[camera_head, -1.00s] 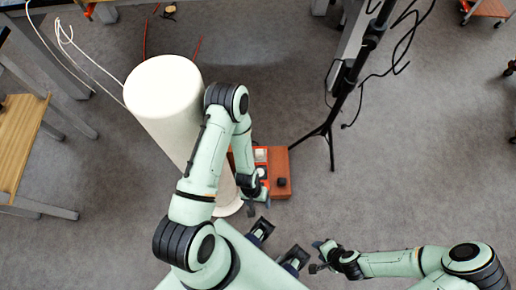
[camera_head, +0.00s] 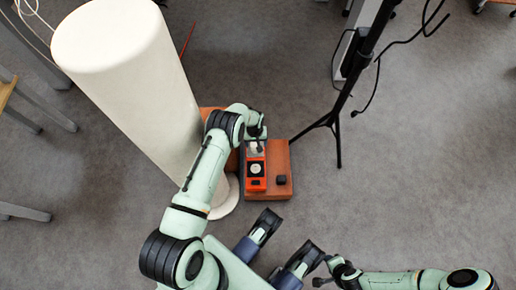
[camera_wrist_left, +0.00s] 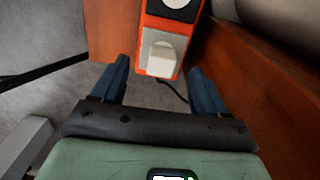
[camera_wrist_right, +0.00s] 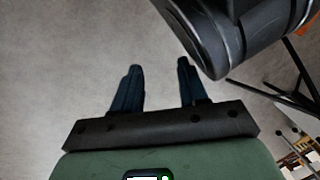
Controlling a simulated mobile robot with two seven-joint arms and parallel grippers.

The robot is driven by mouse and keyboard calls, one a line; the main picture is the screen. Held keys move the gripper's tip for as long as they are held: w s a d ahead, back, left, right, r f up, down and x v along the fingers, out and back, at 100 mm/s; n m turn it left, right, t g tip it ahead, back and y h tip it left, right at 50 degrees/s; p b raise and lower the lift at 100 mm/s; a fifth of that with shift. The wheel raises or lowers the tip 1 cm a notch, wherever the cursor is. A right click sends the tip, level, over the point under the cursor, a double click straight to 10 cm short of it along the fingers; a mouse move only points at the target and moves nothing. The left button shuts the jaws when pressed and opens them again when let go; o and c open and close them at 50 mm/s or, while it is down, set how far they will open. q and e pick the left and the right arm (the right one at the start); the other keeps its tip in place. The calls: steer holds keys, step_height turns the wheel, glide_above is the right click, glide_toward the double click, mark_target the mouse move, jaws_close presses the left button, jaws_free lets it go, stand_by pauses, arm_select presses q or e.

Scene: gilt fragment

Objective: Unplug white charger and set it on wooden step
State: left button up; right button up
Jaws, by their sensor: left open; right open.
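The white charger (camera_wrist_left: 162,57) is a small block seated on the near end of an orange power strip (camera_wrist_left: 157,27) in the left wrist view. In the head view the charger (camera_head: 255,147) shows at the strip's far end, partly hidden by my left gripper (camera_head: 258,136). The strip lies on the brown wooden step (camera_head: 283,165). In the left wrist view my left gripper (camera_wrist_left: 158,80) is open, its fingers either side of the charger and apart from it. My right gripper (camera_wrist_right: 158,75) is open and empty above the grey floor.
A large white column (camera_head: 130,75) stands left of the step, close to my left arm. A black tripod stand (camera_head: 345,95) with hanging cables is to the right. A small black object (camera_head: 281,180) sits on the step's right part. Bare floor lies right of the step.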

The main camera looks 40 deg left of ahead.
mark_target(255, 144)
arm_select(q)
steer(key=shift+w+a+f+b, duration=0.25)
steer(key=shift+w+a, duration=0.15)
steer(key=shift+a, duration=0.05)
steer(key=shift+w+a+f+b, duration=0.2)
steer(key=shift+w+a, duration=0.2)
steer(key=shift+a, duration=0.05)
steer(key=shift+w+a+r, duration=0.1)
steer(key=shift+a, duration=0.05)
arm_select(e)
steer(key=s, duration=0.1)
steer(key=s+f, duration=0.1)
steer(key=f, duration=0.1)
steer(key=shift+s+a+f+g, duration=0.1)
steer(key=shift+s+a+g, duration=0.15)
steer(key=shift+s+g, duration=0.15)
arm_select(q)
step_height(255, 144, down, 5)
steer(key=b, duration=0.3)
step_height(255, 144, down, 2)
steer(key=shift+f, duration=1)
arm_select(e)
steer(key=s+f+g, duration=0.2)
steer(key=s+f, duration=0.1)
steer(key=s, duration=0.3)
steer(key=shift+d+f, duration=0.2)
steer(key=shift+d, duration=0.15)
